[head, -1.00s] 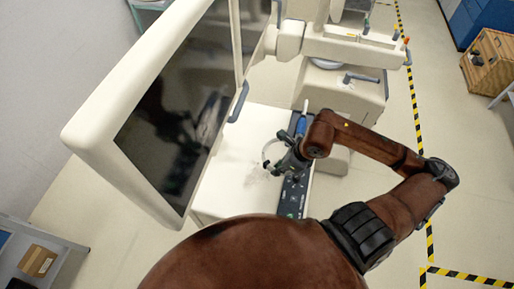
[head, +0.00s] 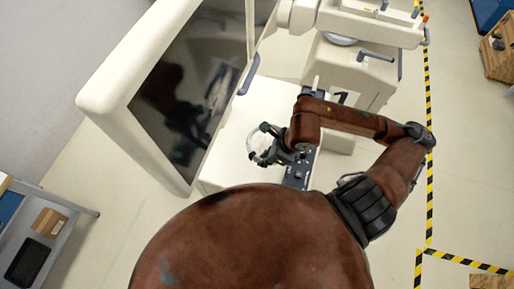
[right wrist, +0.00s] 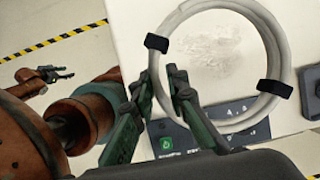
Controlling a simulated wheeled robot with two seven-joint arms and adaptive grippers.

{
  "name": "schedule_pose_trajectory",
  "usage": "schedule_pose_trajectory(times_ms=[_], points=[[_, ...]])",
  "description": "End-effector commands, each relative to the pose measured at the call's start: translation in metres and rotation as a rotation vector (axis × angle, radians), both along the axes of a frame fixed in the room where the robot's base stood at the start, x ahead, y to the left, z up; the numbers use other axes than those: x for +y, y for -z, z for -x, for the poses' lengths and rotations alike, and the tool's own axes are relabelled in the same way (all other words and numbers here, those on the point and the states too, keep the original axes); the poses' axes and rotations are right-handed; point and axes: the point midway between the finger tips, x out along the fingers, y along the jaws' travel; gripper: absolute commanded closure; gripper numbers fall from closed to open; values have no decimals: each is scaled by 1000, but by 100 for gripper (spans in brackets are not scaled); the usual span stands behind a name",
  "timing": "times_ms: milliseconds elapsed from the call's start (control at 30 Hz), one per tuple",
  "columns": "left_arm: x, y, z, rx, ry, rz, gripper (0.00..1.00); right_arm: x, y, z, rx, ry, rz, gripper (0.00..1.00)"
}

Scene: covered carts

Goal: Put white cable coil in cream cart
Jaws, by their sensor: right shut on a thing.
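The white cable coil, a ring with two black bands, shows large in the right wrist view (right wrist: 279,55). My right gripper (right wrist: 160,74) is shut on the left side of its ring. In the head view my right gripper (head: 263,145) holds the coil above the pale flat top of the cream cart (head: 222,172); the ring is partly hidden there by the fingers. Whether the coil touches the top, I cannot tell. A small dark gripper, seemingly my left one (right wrist: 45,80), shows at the left of the right wrist view; its jaws are unclear. It is not seen in the head view.
A large dark screen in a cream frame (head: 100,92) stands over the left of the cart top. A dark control panel (head: 298,174) lies along its right edge. A grey shelf cart with a cardboard box (head: 50,222) is at lower left.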

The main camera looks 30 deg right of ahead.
Motion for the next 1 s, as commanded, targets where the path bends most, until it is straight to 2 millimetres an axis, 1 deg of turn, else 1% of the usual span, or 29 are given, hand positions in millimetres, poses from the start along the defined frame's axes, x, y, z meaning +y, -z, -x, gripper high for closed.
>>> schedule_pose_trajectory(times_ms=[33,67,100,200,267,433,500,600,733,933,1000], points=[[0,13,2,3,0,0,60,-1,6,-2,-4,-2,2,100],[0,18,3,4,0,-1,60,-1,7,-3,-4,-2,2,100],[0,23,3,5,0,-1,60,-4,10,-11,-4,2,1,100],[0,36,4,7,0,0,60,-8,17,-26,-2,3,-1,100],[0,24,4,6,-1,0,60,-11,15,-36,3,5,-3,100],[-1,13,1,1,0,1,60,-22,28,-69,0,5,-2,100],[-1,11,0,0,0,1,60,-25,43,-78,4,4,-3,100],[-1,8,0,-1,0,1,60,-29,61,-92,2,4,-3,100],[-1,6,-1,-1,0,1,60,-33,76,-104,1,2,-2,100],[-1,4,-1,-2,0,1,60,-35,86,-112,0,1,-2,100],[-1,2,-1,-2,0,1,60,-36,93,-114,2,1,-1,100]])
